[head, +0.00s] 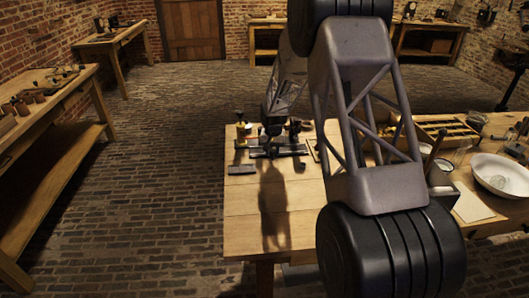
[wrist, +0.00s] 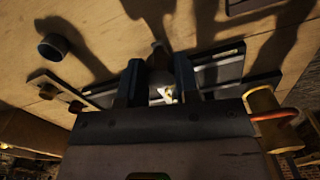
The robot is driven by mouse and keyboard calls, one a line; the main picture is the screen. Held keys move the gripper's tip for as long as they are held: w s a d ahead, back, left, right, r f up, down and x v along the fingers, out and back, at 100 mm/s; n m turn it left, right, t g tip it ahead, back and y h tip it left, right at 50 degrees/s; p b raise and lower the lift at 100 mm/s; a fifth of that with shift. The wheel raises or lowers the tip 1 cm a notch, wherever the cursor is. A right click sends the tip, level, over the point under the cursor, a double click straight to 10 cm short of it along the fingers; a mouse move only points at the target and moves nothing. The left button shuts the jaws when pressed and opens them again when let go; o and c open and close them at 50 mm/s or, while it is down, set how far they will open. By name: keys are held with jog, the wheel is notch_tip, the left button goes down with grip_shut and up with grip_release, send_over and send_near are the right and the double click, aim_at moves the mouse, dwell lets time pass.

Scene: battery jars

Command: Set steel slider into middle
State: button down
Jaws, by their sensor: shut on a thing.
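My gripper (wrist: 158,80) is shut, and in the wrist view a small thing with a pale, shiny face (wrist: 166,94) shows between its fingers. I take this to be the steel slider, but most of it is hidden. The fingers are over a dark fixture with long metal-edged bars (wrist: 218,68). In the head view the gripper (head: 272,143) is low over this fixture (head: 291,150) on the near wooden table. I cannot tell whether the held piece touches the fixture; its middle is largely covered by the gripper.
A short black cylinder (wrist: 53,47) stands on the bare wood. A dark flat plate (head: 241,170) lies at the table's left edge. To the right are a wooden tray (head: 447,128) and a white bowl (head: 500,175). The table front (head: 240,220) is clear.

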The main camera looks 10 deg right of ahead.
jog(key=shift+d, duration=1.85)
jog(key=c, duration=0.8)
grip_release()
jog(key=shift+c, duration=0.2)
notch_tip(320, 180, up, 8)
jog(key=shift+s, duration=0.1)
